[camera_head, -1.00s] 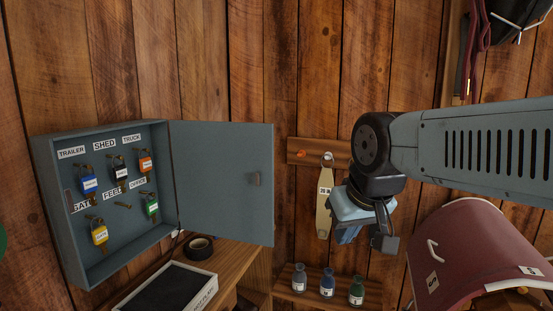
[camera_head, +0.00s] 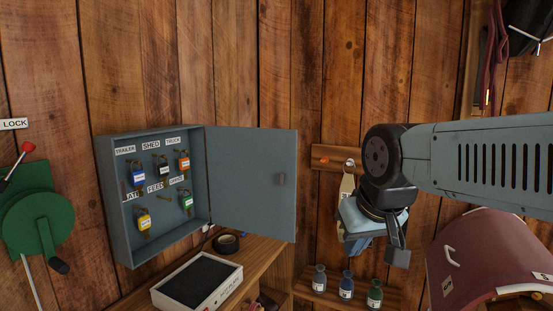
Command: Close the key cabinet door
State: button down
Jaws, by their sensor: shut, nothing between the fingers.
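The grey key cabinet (camera_head: 116,205) is mounted on the plank wall at centre left. Inside hang several keys with coloured tags under labels such as TRAILER, SHED and TRUCK. My gripper (camera_head: 352,248) is at the end of the arm, to the right of the door and apart from it. It points down and left, and its fingers are together with nothing seen in them.
A wooden shelf (camera_head: 262,258) below the cabinet holds a tape roll (camera_head: 226,243) and a white-rimmed tray (camera_head: 160,292). Small bottles (camera_head: 346,286) stand below my gripper. A green crank device (camera_head: 38,220) is at the left. A maroon saddle rack (camera_head: 480,255) is at the right.

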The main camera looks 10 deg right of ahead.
aim_at(245, 165)
jog(key=i, duration=0.85)
jog(key=z, duration=0.05)
